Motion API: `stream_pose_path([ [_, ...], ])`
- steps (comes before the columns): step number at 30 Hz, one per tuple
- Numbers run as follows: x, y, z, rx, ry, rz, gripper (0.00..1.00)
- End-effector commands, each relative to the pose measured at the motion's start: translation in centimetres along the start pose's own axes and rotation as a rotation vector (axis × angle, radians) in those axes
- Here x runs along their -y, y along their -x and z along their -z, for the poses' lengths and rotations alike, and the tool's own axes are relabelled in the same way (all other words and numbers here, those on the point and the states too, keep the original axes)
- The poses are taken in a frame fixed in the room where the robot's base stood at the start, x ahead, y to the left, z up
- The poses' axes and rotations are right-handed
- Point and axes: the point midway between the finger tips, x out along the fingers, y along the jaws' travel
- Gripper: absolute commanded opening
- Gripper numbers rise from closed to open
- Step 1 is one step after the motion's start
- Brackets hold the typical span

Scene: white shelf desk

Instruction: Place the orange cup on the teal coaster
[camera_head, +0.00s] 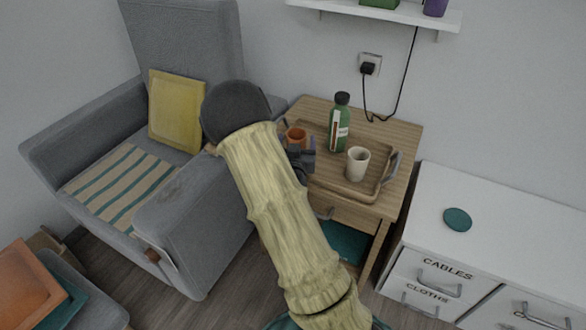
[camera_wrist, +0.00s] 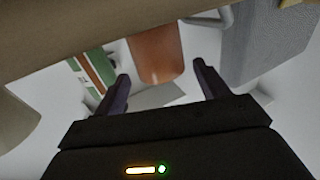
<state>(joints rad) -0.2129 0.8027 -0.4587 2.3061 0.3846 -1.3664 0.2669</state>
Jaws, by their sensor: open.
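The orange cup (camera_head: 296,136) stands at the back left of a wooden tray (camera_head: 340,188) on a side table. The teal coaster (camera_head: 457,219) lies flat and bare on top of the white cabinet at right. My gripper (camera_head: 301,146) is at the cup, partly hidden by my arm. In the wrist view my gripper (camera_wrist: 160,78) is open, its two dark fingers spread apart, and the orange cup (camera_wrist: 155,55) shows between and beyond them. I cannot tell whether the fingers touch the cup. The coaster is not in the wrist view.
A green bottle (camera_head: 339,124) and a cream cup (camera_head: 357,163) share the tray, right of the orange cup. A grey armchair (camera_head: 190,220) stands left of the table. A wall shelf (camera_head: 400,13) hangs above, with a plugged cable (camera_head: 402,85) below. The cabinet top (camera_head: 520,240) is otherwise clear.

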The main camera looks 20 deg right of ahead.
Motion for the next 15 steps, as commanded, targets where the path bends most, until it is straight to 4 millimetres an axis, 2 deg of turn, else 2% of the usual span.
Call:
stream_pose_path([
  [1,0.1,1.1,0.2,0.004,0.001,0.001,0.73],
  [9,0.1,6.6,0.1,0.004,0.002,0.003,0.73],
  [15,0.1,9.2,0.5,0.005,0.004,0.002,0.73],
])
